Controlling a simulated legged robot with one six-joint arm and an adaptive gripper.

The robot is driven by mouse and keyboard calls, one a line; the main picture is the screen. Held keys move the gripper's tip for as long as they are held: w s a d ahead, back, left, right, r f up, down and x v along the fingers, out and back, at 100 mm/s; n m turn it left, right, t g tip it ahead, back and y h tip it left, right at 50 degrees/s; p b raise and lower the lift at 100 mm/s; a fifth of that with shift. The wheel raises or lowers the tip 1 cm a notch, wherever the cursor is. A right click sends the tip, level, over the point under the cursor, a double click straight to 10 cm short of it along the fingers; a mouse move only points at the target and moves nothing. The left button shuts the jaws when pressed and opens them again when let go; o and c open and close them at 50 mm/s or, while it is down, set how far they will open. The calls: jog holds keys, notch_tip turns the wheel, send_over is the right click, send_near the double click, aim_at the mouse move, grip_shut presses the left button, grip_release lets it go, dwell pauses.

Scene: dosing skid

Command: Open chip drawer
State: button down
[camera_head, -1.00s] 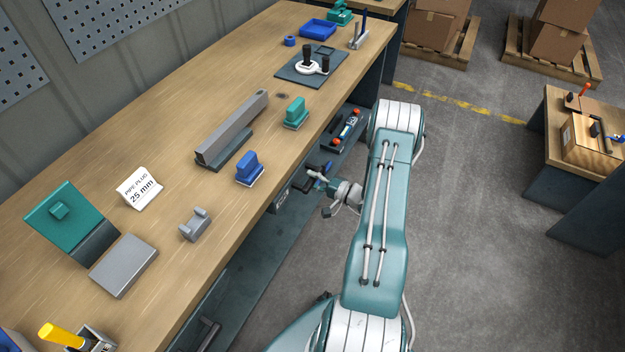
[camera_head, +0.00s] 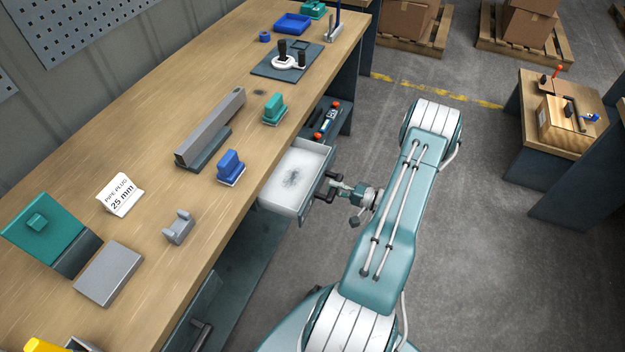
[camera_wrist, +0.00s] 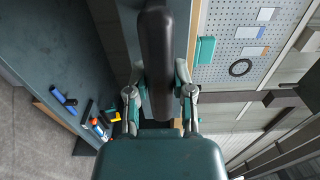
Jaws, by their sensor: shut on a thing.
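The chip drawer (camera_head: 297,177) is pulled out from under the workbench's front edge. Its white tray is in view, with a small heap of dark grey chips on its floor. My gripper (camera_head: 332,187) is at the drawer's dark front handle, to the right of the drawer. In the wrist view, my gripper (camera_wrist: 160,100) has its two fingers on either side of the dark handle bar (camera_wrist: 156,50), shut on it. The far end of the drawer's travel is hidden under the bench top.
The wooden workbench (camera_head: 150,215) carries a blue clamp-like block (camera_head: 231,167), a green one (camera_head: 275,108) and a grey bar (camera_head: 210,128). A lower shelf with an orange-ended tool (camera_head: 326,121) lies beyond the drawer.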

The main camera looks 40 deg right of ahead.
jog(key=v, duration=0.6)
jog(key=shift+s+f, duration=0.2)
jog(key=shift+f, duration=0.05)
jog(key=shift+a, duration=0.1)
jog(key=shift+c, duration=2.4)
grip_release()
jog(key=shift+r, duration=0.1)
jog(key=v, duration=1.2)
